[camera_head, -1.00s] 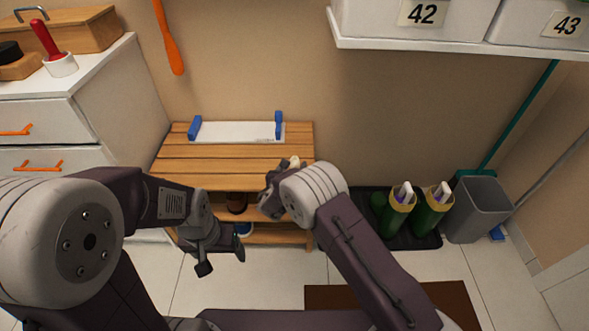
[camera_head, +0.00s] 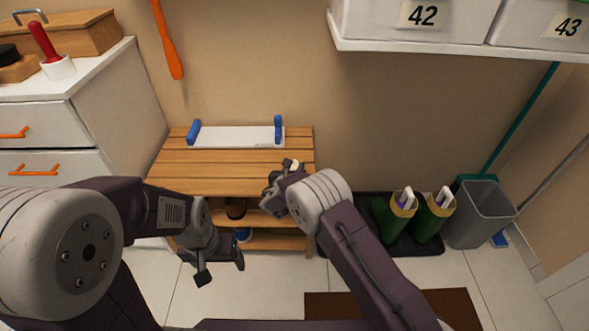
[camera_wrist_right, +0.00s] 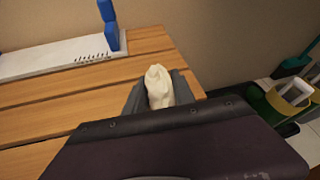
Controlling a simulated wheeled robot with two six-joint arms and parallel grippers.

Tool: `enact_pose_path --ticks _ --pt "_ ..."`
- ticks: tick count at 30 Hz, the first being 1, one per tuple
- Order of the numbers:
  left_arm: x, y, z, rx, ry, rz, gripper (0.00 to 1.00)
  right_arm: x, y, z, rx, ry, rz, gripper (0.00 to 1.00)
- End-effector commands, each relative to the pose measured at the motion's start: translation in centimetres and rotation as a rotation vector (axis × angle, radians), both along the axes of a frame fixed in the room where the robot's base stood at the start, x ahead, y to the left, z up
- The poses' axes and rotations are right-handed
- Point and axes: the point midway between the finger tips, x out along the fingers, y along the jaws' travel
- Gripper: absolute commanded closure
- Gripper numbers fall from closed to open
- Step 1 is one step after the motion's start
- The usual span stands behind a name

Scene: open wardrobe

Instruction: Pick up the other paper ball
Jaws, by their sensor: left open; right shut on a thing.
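My right gripper (camera_head: 284,172) is at the right front part of the wooden slatted bench. It is shut on a crumpled off-white paper ball (camera_wrist_right: 158,87), which sits between its fingers in the right wrist view. In the head view only a small pale bit of the ball (camera_head: 295,163) shows past the gripper. My left gripper (camera_head: 222,271) is open and empty, low in front of the bench's left part. No second paper ball shows apart from the one held.
The wooden bench (camera_head: 220,172) carries a white board with blue ends (camera_head: 238,137). Shoes stand on its lower shelves. Green boots (camera_head: 432,220) stand on a dark tray at right, beside a grey bin (camera_head: 478,213). A white drawer unit (camera_head: 95,95) is at left.

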Motion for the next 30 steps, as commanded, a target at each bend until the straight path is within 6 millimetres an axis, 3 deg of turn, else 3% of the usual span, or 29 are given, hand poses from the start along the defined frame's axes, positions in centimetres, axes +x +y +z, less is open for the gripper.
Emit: enact_pose_path --ticks 7,18,24,30 --pt "0.0 0.0 2.8 0.0 0.0 0.0 0.21 0.0 0.0 4.5 0.002 -0.001 -0.001 1.0" --pt "0.0 0.0 5.4 0.0 0.0 0.0 0.21 -1.8 -8.6 9.2 0.0 0.0 -0.005 1.0" --pt "0.0 0.0 5.9 0.0 0.0 0.0 0.21 -2.4 -11.0 10.5 0.0 0.0 -0.002 1.0" --pt "0.0 0.0 5.9 0.0 0.0 0.0 0.21 -2.5 -11.5 10.6 0.0 0.0 0.0 1.0"
